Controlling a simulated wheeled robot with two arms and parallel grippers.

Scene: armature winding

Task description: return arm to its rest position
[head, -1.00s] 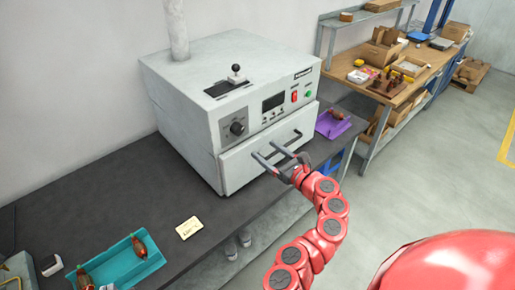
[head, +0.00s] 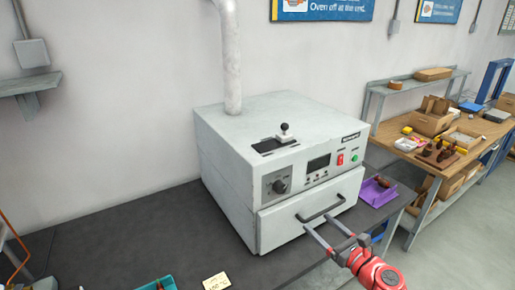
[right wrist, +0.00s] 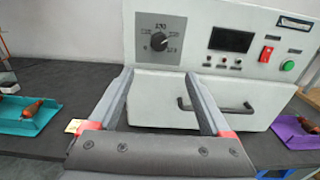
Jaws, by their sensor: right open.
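My right gripper (head: 334,240) is in front of the grey oven (head: 235,185), near its drawer handle (head: 320,209). Its two fingers are apart with nothing between them. In the right wrist view the open fingers (right wrist: 160,88) point at the oven front, with the drawer handle (right wrist: 218,106) beyond and to the right of them. The oven drawer looks shut. My left gripper is not in view.
The oven stands on a dark bench (head: 110,245). A purple tray (head: 376,193) lies right of it, a teal tray (head: 158,284) and a cream card (head: 216,281) at the front left. A wooden workbench (head: 435,155) with boxes stands at the right. Bench left of the oven is clear.

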